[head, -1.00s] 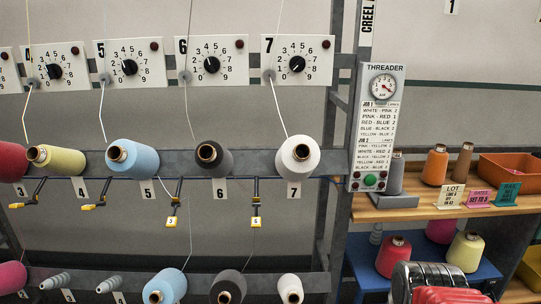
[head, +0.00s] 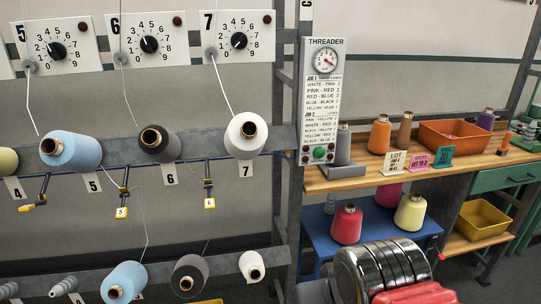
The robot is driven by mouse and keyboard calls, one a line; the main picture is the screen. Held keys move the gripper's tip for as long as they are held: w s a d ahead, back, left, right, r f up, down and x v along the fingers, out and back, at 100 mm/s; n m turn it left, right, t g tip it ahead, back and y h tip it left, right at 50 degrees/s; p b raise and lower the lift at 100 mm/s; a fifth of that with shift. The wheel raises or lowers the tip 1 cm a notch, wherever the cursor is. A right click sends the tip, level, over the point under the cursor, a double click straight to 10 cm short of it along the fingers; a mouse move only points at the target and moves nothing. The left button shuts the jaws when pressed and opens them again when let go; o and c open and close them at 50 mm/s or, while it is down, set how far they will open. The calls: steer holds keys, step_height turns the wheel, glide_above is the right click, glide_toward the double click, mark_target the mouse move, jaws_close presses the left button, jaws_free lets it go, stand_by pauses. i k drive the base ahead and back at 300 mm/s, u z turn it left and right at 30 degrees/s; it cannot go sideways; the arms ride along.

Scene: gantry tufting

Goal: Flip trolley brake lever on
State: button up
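The blue trolley (head: 320,240) stands below the wooden bench, at the right of the creel frame. It carries a red cone, a yellow cone and a magenta cone. A small red tip (head: 440,256) shows at lower right, beside the chrome cylinders; I cannot tell whether it belongs to the brake lever. No brake lever can be clearly made out, and the trolley's lower part is hidden. My gripper's fingers are not in view.
Ribbed chrome cylinders (head: 372,268) with a red part (head: 418,294) fill the bottom centre, hiding the floor. The creel (head: 110,152) with yarn cones spans the left. The wooden bench (head: 372,177) holds an orange bin (head: 455,135). A yellow bin (head: 482,220) sits low at right.

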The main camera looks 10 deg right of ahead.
mark_target(441, 256)
steer(key=u, duration=0.05)
steer(key=k, duration=0.5)
steer(key=z, duration=1.3)
steer(key=i, duration=0.3)
steer(key=z, duration=0.2)
